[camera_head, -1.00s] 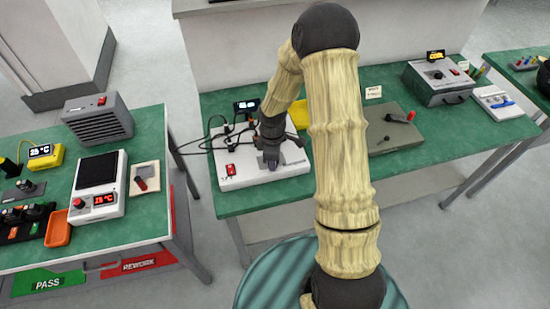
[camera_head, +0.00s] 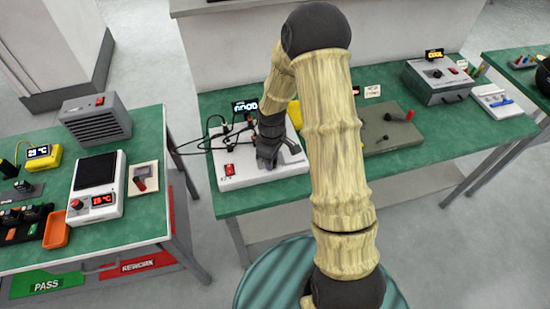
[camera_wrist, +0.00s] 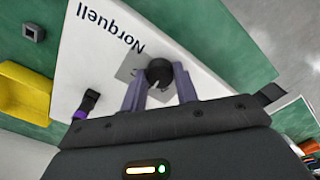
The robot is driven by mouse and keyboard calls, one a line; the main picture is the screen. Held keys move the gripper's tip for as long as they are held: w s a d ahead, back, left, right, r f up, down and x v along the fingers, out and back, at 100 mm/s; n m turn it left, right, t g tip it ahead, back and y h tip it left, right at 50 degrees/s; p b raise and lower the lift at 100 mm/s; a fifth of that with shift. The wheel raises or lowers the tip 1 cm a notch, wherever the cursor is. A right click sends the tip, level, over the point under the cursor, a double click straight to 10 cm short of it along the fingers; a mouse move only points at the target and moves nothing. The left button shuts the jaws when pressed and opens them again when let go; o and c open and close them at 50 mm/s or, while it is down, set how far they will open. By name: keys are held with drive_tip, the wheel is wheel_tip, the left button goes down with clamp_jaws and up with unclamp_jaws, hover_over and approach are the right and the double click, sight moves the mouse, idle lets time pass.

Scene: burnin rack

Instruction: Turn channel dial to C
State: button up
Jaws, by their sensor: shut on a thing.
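The white test unit (camera_head: 240,180), marked "Norquell", stands on the green middle bench. It also shows in the wrist view (camera_wrist: 85,55). Its black round channel dial (camera_wrist: 159,71) sits on a grey plate in the wrist view, with a small pale mark on its near side. My gripper (camera_wrist: 160,82) is shut on the dial, one grey finger on each side. In the head view my gripper (camera_head: 268,160) hides the dial. I cannot read any channel letters.
Black cables (camera_head: 205,146) run left from the unit. A red switch (camera_head: 229,169) is on its front left. A yellow object (camera_wrist: 25,90) and a grey-green plate with knobs (camera_head: 390,130) lie to its right. A dark plug with purple (camera_wrist: 86,104) is near the dial.

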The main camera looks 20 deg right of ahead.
drive_tip(key=m, duration=0.5)
drive_tip(key=shift+w+a+r+m, duration=0.1)
drive_tip(key=shift+w+a+m, duration=0.1)
drive_tip(key=shift+m, duration=0.1)
drive_tip(key=m, duration=0.3)
drive_tip(key=shift+d+m, duration=0.1)
drive_tip(key=shift+m, duration=0.6)
drive_tip(key=o, duration=0.8)
drive_tip(key=shift+o, duration=0.8)
drive_tip(key=shift+d, duration=0.1)
